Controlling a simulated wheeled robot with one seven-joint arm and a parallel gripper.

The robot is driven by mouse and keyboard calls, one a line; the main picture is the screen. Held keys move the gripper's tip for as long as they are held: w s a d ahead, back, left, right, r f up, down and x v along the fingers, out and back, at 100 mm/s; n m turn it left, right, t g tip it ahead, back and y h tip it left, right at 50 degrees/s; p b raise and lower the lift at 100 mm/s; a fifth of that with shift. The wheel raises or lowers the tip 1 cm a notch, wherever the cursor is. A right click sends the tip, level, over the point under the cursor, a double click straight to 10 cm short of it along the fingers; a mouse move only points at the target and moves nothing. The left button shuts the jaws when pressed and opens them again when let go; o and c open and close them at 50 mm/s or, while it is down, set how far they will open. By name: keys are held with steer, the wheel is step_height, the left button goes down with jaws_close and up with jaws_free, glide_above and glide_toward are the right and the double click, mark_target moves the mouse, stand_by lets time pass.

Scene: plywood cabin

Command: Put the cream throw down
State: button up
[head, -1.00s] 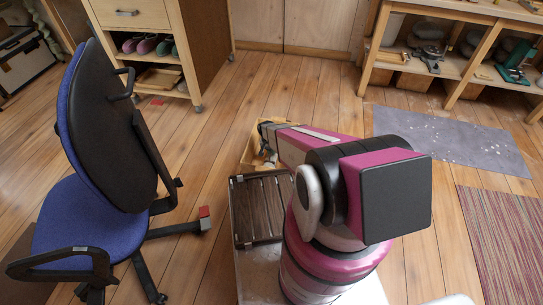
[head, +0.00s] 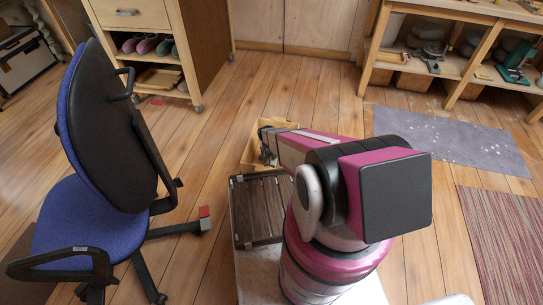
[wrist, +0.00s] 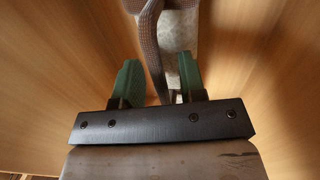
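My gripper (wrist: 160,78) has two green fingers that stand apart, pointing into a wooden box. A brown-beige textured cloth, likely the throw (wrist: 151,42), lies beyond the fingertips and narrows to a fold in the gap between them. A paler, speckled patch shows beside it; I cannot tell whether it is the same cloth. A gap shows between the fold and the right finger, so the cloth is not pinched. In the head view my gripper is at the wooden box (head: 249,157) on the floor, mostly hidden by my arm; the throw cannot be made out there.
A dark slatted crate (head: 236,212) stands just in front of the box. A blue office chair (head: 95,235) is at the left. A wheeled drawer cabinet (head: 208,45) and a workbench shelf (head: 405,75) stand behind. A grey mat (head: 450,138) and a striped rug (head: 500,235) lie at the right.

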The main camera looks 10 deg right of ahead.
step_height(320, 180, up, 12)
steer(key=a, duration=0.2)
steer(key=s+d+r+n, duration=0.1)
steer(key=s+r, duration=0.5)
steer(key=r, duration=0.4)
steer(key=s+d+r+n+y, duration=0.1)
steer(key=s+r+n, duration=0.1)
steer(key=s+r, duration=0.4)
steer(key=s+d+r+n+y, duration=0.1)
steer(key=s+r, duration=0.5)
steer(key=r, duration=0.9)
steer(key=shift+d+r+t, duration=0.2)
steer(key=shift+r+t, duration=0.05)
steer(key=shift+t, duration=0.15)
